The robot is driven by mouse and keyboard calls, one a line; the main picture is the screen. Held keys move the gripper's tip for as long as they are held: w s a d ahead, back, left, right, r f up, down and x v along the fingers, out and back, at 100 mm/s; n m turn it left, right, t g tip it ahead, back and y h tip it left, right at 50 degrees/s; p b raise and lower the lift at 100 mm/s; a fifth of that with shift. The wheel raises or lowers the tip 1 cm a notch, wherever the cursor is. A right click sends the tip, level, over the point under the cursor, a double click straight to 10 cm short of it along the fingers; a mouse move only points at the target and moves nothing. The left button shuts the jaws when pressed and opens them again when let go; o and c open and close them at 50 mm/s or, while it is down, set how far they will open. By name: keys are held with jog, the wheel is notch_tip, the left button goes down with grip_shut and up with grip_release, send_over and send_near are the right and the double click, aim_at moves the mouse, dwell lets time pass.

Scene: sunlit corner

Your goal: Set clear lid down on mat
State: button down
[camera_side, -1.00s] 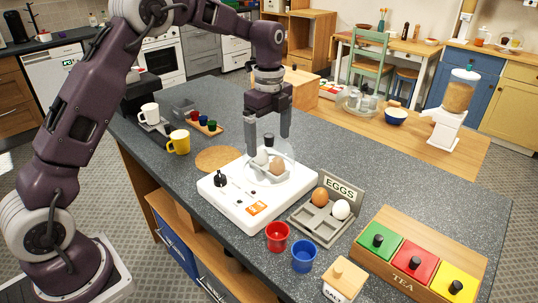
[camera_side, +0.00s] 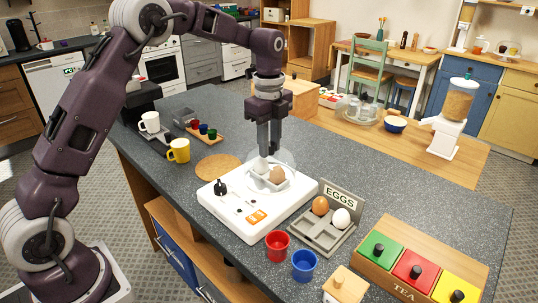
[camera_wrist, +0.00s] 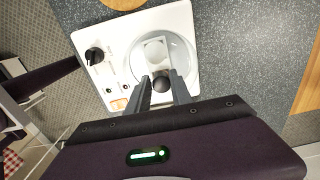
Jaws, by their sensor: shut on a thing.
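The clear lid (camera_side: 287,158) is a see-through dome on the white egg cooker (camera_side: 222,205). It covers a small tray with a white egg (camera_side: 260,165) and a brown egg (camera_side: 277,175). In the wrist view its rim (camera_wrist: 188,57) and black knob (camera_wrist: 162,84) show. My gripper (camera_side: 269,150) is above the lid with its fingers shut on the knob; the fingers also show in the wrist view (camera_wrist: 161,90). The round cork mat (camera_side: 218,166) lies bare on the counter, behind and left of the cooker; its edge shows in the wrist view (camera_wrist: 124,3).
A yellow mug (camera_side: 179,151) stands left of the mat. An egg holder (camera_side: 322,232) with two eggs sits right of the cooker. Red (camera_side: 277,246) and blue (camera_side: 304,266) cups stand in front. A tea box (camera_side: 420,262) is at right. The counter behind the cooker is clear.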

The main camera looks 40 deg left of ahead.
notch_tip(320, 180, up, 15)
jog(key=s+a+f+n, duration=0.1)
jog(key=s+a+n, duration=0.15)
jog(key=a, duration=0.65)
jog(key=s+a+n, duration=0.1)
jog(key=a+n, duration=0.3)
jog(key=a, duration=0.6)
notch_tip(320, 180, down, 17)
jog(key=shift+w+d, duration=0.15)
jog(key=shift+w, duration=0.05)
jog(key=shift+f+m, duration=0.25)
jog(key=shift+f, duration=0.3)
dwell(1.0)
jog(key=c, duration=0.7)
grip_release()
jog(key=shift+o, duration=0.2)
notch_tip(320, 180, up, 8)
